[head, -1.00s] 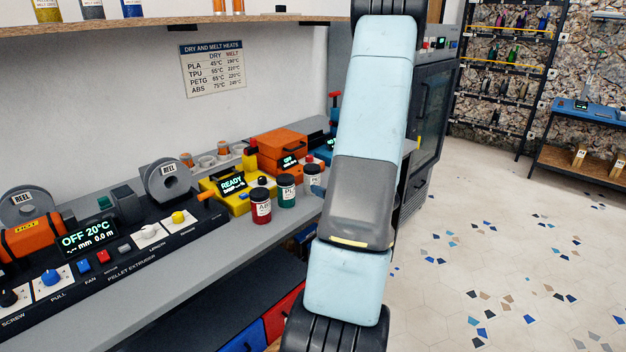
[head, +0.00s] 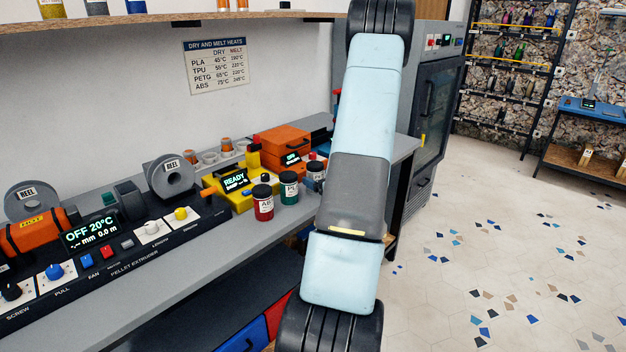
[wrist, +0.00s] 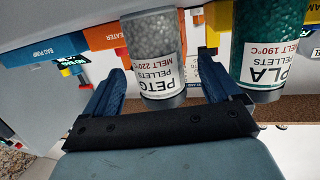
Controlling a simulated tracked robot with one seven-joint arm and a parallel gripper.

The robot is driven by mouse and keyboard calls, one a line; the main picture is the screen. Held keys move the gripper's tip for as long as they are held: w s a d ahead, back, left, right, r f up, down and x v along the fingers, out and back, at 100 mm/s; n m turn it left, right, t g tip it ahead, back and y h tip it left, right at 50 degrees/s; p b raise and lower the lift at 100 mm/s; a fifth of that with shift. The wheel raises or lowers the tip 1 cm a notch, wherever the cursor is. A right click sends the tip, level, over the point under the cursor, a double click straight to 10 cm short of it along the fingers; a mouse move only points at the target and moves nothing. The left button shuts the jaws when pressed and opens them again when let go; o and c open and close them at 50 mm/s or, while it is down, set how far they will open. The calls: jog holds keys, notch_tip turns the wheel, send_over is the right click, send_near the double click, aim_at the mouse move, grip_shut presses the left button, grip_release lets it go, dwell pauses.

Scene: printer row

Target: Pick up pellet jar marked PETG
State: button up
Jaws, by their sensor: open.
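The PETG jar (wrist: 155,62) is grey-white with a white label and shows upside down in the wrist view. It stands between the two blue fingers of my gripper (wrist: 163,78), which is open; I cannot tell whether either finger touches it. In the head view the PETG jar (head: 315,170) is at the right end of the jar row, partly covered by my arm. My gripper is hidden behind my arm there. The green PLA jar (wrist: 268,45) is just right of my right finger in the wrist view; it also shows in the head view (head: 289,191).
A red ABS jar (head: 263,205) stands left of the PLA jar. A yellow device reading READY (head: 237,185) and an orange box (head: 285,143) stand behind the jars. The pellet extruder (head: 110,245) fills the bench's left. Open floor lies right.

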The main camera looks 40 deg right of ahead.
jog(key=x, duration=0.5)
jog(key=shift+d+r, duration=0.1)
jog(key=shift+r, duration=0.05)
jog(key=c, duration=1.2)
